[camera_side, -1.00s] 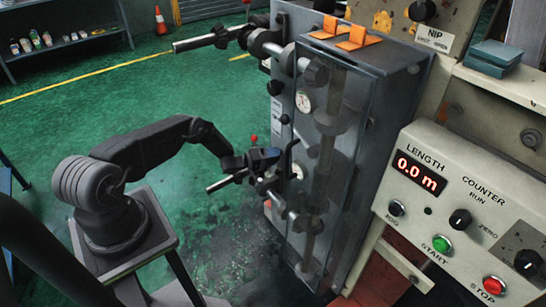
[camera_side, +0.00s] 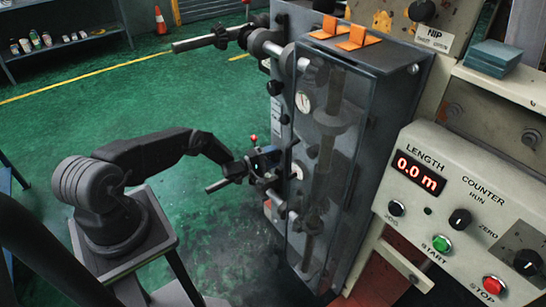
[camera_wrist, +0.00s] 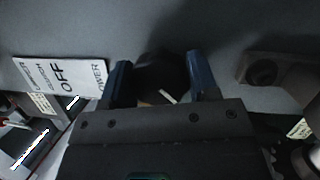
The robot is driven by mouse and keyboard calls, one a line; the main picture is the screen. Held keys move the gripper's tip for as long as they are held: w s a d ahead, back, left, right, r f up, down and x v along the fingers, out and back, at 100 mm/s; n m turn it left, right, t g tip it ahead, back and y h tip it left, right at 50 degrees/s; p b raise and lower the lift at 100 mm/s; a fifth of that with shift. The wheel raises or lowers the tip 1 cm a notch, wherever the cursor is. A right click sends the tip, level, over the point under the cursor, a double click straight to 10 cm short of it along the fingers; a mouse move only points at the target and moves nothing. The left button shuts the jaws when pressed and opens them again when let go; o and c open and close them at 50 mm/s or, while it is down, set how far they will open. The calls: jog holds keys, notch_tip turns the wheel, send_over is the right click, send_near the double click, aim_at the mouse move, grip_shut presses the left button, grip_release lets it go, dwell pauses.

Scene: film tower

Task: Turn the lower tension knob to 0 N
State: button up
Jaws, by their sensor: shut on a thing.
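My gripper (camera_side: 268,160) is at the left face of the grey tower cabinet (camera_side: 386,100), at the height of the lower gauge (camera_side: 297,170). In the wrist view my gripper (camera_wrist: 160,80) has its two blue fingers on either side of a dark round knob (camera_wrist: 160,70), shut on it. A short white pointer line shows on the knob between the fingers. My gripper hides much of the knob, and its setting cannot be read. In the side view the knob is hidden behind my gripper. The gauge's reading is too small to tell.
In the wrist view a white label (camera_wrist: 60,75) with "OFF" and "POWER" is left of the knob, and a dark metal fitting (camera_wrist: 275,75) is at right. A shaft (camera_side: 205,40) sticks out at upper left. The counter panel (camera_side: 455,205) stands at right.

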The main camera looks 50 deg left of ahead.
jog(key=o, duration=0.9)
jog(key=v, duration=1.4)
jog(key=shift+w, duration=0.1)
